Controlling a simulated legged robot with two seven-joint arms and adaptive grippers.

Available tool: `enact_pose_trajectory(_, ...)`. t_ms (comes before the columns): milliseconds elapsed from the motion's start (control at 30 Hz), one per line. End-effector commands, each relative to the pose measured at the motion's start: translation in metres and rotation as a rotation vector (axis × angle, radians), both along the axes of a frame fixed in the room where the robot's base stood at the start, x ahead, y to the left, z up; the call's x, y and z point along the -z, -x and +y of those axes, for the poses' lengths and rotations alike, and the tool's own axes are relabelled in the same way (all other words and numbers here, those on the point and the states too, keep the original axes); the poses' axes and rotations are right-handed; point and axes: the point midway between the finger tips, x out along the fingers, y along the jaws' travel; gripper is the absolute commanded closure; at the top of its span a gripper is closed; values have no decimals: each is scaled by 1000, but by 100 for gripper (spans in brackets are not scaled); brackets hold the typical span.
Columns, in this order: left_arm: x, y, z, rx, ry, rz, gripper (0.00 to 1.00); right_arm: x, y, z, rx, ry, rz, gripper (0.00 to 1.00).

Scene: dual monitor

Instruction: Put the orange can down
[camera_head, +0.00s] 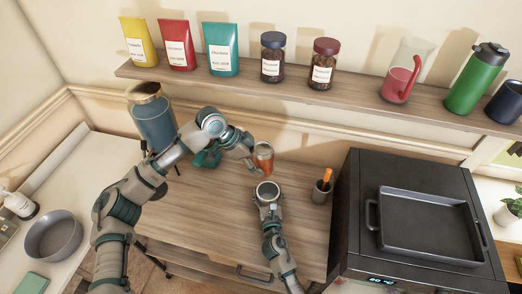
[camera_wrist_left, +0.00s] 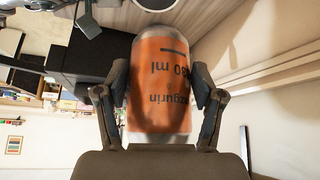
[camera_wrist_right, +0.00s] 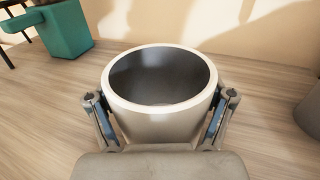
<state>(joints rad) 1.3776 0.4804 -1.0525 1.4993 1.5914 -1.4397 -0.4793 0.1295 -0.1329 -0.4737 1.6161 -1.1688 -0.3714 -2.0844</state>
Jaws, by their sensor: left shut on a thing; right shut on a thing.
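The orange can (camera_head: 263,157) has silver ends and dark lettering. My left gripper (camera_head: 254,158) is shut on it, with a finger on each side, as the left wrist view shows on the can (camera_wrist_left: 160,85). It is held near the back of the wooden table (camera_head: 190,215); I cannot tell whether its base touches the table. My right gripper (camera_head: 267,197) is shut on a pale cup (camera_head: 267,188), just in front of the can. In the right wrist view the cup (camera_wrist_right: 160,115) is upright, with a dark, apparently empty inside.
A dark holder (camera_head: 321,193) with an orange-handled item stands right of the cup, beside a black oven (camera_head: 400,165) with a tray on top. A teal object (camera_head: 207,158) and a large blue canister (camera_head: 153,120) stand at the back left. A shelf (camera_head: 350,92) runs above.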

Motion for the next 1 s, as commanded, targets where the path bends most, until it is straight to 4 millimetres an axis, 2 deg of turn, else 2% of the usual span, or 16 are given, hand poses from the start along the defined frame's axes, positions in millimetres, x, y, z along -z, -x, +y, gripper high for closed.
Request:
enact_pose_trajectory(100,34,-8,36,-27,7,7,84,0,0,0,0,0,0,68)
enact_pose_trajectory(200,58,-10,63,-41,7,4,84,0,0,0,1,0,0,68)
enact_pose_trajectory(367,84,-11,92,-54,1,-2,84,0,0,0,0,0,1,68)
enact_pose_trajectory(633,127,-11,96,-54,-5,-3,84,1,0,-2,0,-2,0,68)
enact_pose_trajectory(867,154,-11,96,-55,-4,-4,84,1,0,-2,1,-1,1,68)
enact_pose_trajectory(1000,179,-11,97,-55,-4,-3,84,1,0,-1,1,-1,1,68)
